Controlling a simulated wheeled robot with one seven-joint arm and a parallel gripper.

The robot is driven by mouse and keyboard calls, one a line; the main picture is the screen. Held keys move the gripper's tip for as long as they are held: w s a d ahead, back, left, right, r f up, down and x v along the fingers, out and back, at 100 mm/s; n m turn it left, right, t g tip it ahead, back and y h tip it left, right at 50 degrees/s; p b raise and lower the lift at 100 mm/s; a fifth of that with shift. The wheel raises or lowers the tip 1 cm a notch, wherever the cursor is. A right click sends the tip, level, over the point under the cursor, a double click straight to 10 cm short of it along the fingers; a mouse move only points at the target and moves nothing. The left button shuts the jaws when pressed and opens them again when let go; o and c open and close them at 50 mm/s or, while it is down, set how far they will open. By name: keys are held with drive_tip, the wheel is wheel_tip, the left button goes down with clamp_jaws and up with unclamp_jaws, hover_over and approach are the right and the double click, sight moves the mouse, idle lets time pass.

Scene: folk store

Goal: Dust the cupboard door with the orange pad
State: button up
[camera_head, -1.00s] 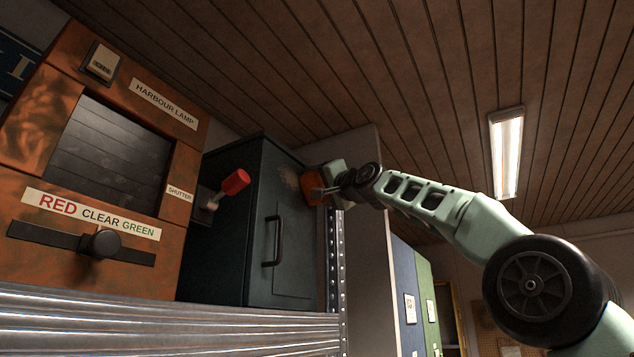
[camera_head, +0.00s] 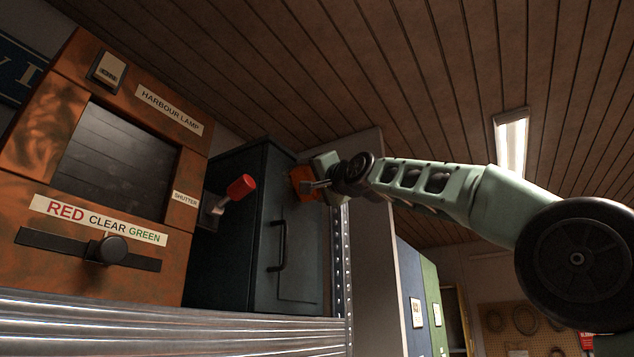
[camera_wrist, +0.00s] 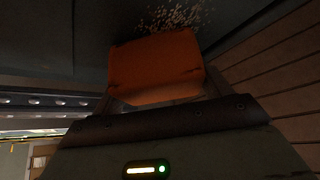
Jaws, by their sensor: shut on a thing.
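The cupboard is a dark green-black box with a handled door (camera_head: 300,270), standing on the metal shelf. My gripper (camera_head: 312,186) is at the upper part of this door, shut on the orange pad (camera_head: 301,184). In the wrist view the orange pad (camera_wrist: 155,65) sits between my fingers, against or very close to the dark door surface; I cannot tell if it touches. A speckled pale patch of dust (camera_wrist: 172,18) shows on the door just beyond the pad's far edge. In the head view the pad and gripper hide that part of the door.
A red-tipped lever (camera_head: 240,187) sticks out beside the cupboard. The orange harbour lamp box (camera_head: 120,180) stands to the left on the metal shelf (camera_head: 170,325). A perforated shelf post (camera_head: 340,275) rises at the cupboard's right. Open room lies further right.

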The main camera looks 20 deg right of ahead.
sight(294, 170)
drive_tip(key=shift+s+a+p, duration=0.5)
drive_tip(key=shift+s+a, duration=0.1)
drive_tip(key=shift+a, duration=0.25)
drive_tip(key=p, duration=0.1)
drive_tip(key=s+a+p, duration=0.1)
drive_tip(key=shift+a+r+p, duration=0.2)
drive_tip(key=shift+r+p, duration=0.05)
drive_tip(key=shift+p, duration=0.05)
drive_tip(key=s+a+p, duration=0.1)
drive_tip(key=p, duration=0.4)
drive_tip(key=shift+a, duration=0.35)
drive_tip(key=shift+s+a+f+p, duration=0.15)
drive_tip(key=shift+f+p, duration=0.1)
drive_tip(key=shift+p, duration=0.15)
drive_tip(key=shift+f+b, duration=0.15)
drive_tip(key=shift+b, duration=0.15)
drive_tip(key=shift+s+f+b, duration=0.1)
drive_tip(key=shift+s+b, duration=0.1)
drive_tip(key=shift+b, duration=0.2)
drive_tip(key=shift+s+d+r+b, duration=0.15)
drive_tip(key=shift+s+d+b, duration=0.9)
drive_tip(key=shift+b, duration=0.65)
drive_tip(key=shift+s+d+r+b, duration=0.1)
drive_tip(key=shift+s+d+b, duration=0.9)
drive_tip(key=shift+b, duration=0.7)
drive_tip(key=shift+s+a, duration=0.15)
drive_tip(key=shift+a, duration=0.05)
